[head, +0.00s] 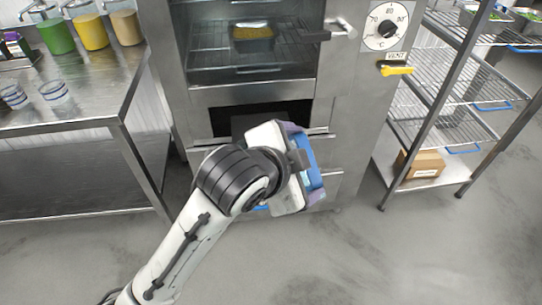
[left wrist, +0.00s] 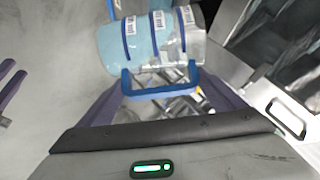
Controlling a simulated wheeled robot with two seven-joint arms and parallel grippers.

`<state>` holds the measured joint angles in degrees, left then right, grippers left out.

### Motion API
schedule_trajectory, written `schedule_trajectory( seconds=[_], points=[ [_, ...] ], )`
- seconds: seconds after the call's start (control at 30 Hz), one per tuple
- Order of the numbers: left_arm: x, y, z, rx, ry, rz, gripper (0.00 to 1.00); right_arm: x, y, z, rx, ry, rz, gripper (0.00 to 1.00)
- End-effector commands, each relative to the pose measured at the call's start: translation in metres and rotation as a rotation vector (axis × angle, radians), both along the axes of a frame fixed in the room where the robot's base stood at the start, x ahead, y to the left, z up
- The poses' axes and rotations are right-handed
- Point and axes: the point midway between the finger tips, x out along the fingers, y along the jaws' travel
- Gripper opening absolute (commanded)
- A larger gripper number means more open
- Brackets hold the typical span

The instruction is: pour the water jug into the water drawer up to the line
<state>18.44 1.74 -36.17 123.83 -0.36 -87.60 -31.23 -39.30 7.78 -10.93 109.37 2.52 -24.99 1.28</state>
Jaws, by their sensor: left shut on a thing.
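My left gripper (head: 303,165) is shut on the blue handle (left wrist: 160,82) of the water jug, in front of the oven. The jug (head: 314,172) is mostly hidden by the gripper in the head view. In the left wrist view the clear jug (left wrist: 145,42) has blue bands with white labels, with light blue water at its left part and a clear part at its right. A dark open slot (head: 232,118) shows low in the oven front. My gripper hides much below it, so I cannot tell the water drawer or its line. Two purple fingers of my right gripper (left wrist: 12,82) show apart at the left edge.
The oven (head: 350,110) holds a pan of yellow food (head: 253,33) behind glass. A steel table (head: 90,110) with cups and colored containers stands left. A wire shelf rack (head: 440,85) with a cardboard box (head: 420,163) stands right. The floor in front is clear.

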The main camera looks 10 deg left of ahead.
Motion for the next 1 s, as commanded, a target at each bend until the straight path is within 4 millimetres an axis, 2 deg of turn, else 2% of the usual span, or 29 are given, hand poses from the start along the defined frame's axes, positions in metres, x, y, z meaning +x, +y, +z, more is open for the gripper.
schedule_trajectory(
  seconds=[1.0],
  points=[
    [0.0027, 0.0032, 0.0046, -0.032, 0.04, 0.001, 0.26, 0.0, 0.0001, 0.0016, 0.0, 0.0, 0.0, 0.27]
  ],
)
